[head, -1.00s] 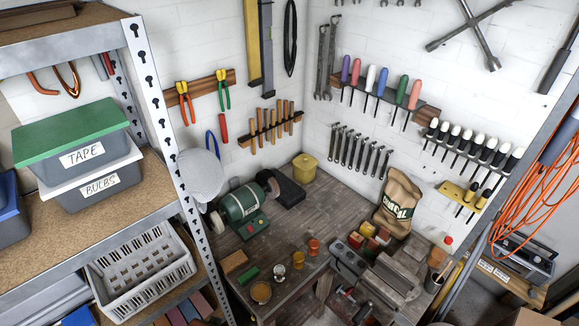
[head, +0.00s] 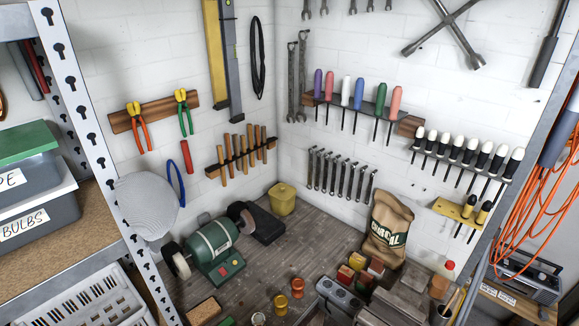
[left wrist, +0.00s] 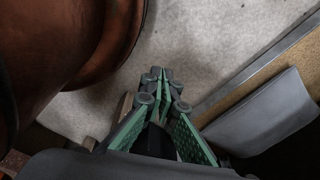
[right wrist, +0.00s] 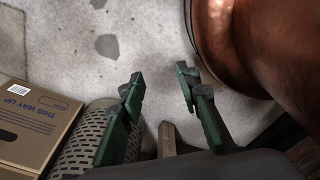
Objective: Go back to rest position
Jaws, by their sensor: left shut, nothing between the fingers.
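My left gripper (left wrist: 162,76) shows in the left wrist view, pointing down over a grey concrete floor. Its green fingers meet at the tips and hold nothing. My right gripper (right wrist: 160,80) shows in the right wrist view with its green fingers spread apart and only floor between them. Neither gripper shows in the head view.
A large copper-coloured rounded object is close to both grippers, left in the left wrist view (left wrist: 55,60) and right in the right wrist view (right wrist: 265,45). A cardboard box (right wrist: 35,125) lies at left there. In the head view, a bench grinder (head: 213,245) and coal sack (head: 388,228) stand on the workbench (head: 325,228).

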